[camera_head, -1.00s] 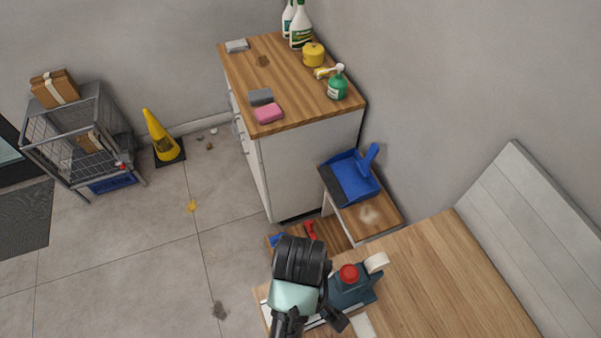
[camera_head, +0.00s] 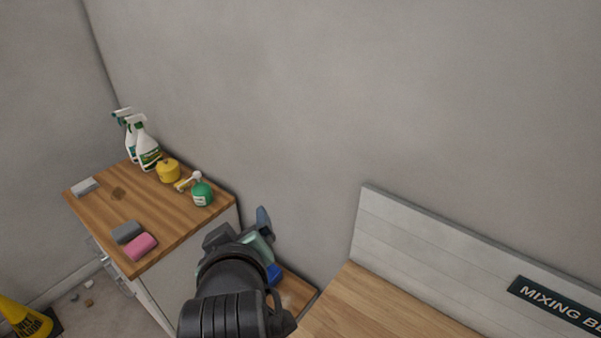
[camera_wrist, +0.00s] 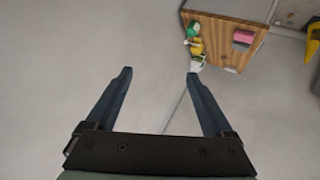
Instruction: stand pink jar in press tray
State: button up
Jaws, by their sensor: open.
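My gripper (camera_wrist: 158,76) is open and empty in the wrist view, its two dark fingers apart with grey wall between and beyond them. In the head view my gripper (camera_head: 240,232) is seen from behind, in front of the gap between the wooden-topped cabinet and the bench, partly hidden by my own wrist. I see no pink jar and no press tray in the current frames. The one pink thing is a sponge-like block (camera_head: 141,246) on the cabinet; it also shows in the wrist view (camera_wrist: 243,37).
The wooden-topped cabinet (camera_head: 165,222) holds spray bottles (camera_head: 146,150), a yellow tin (camera_head: 168,170), a green bottle (camera_head: 202,194) and a grey block (camera_head: 127,231). At right, the bench (camera_head: 372,310) has a backboard with a "MIXING" sign (camera_head: 560,305). A yellow cone (camera_head: 22,316) stands lower left.

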jog(key=w+d+r+m+t, duration=0.1)
jog(key=d+r+m+t, duration=0.15)
jog(key=r, duration=0.65)
jog(key=d+r+m+t, duration=0.15)
jog(key=r+t, duration=0.25)
jog(key=r, duration=0.5)
jog(key=s+d+r+m+t, duration=0.1)
jog(key=s+r+t, duration=0.2)
jog(key=r, duration=0.4)
jog(key=s+d+r+m+t+h, duration=0.1)
jog(key=s+d+r+t, duration=0.1)
jog(key=r, duration=0.5)
jog(key=s+d+r+m+t+h, duration=0.1)
jog(key=s+d+r+t, duration=0.1)
jog(key=s+r+t, duration=0.2)
notch_tip(320, 180, up, 4)
jog(key=shift+s+f+m, duration=0.1)
jog(key=shift+s+m, duration=0.3)
jog(key=shift+s, duration=0.55)
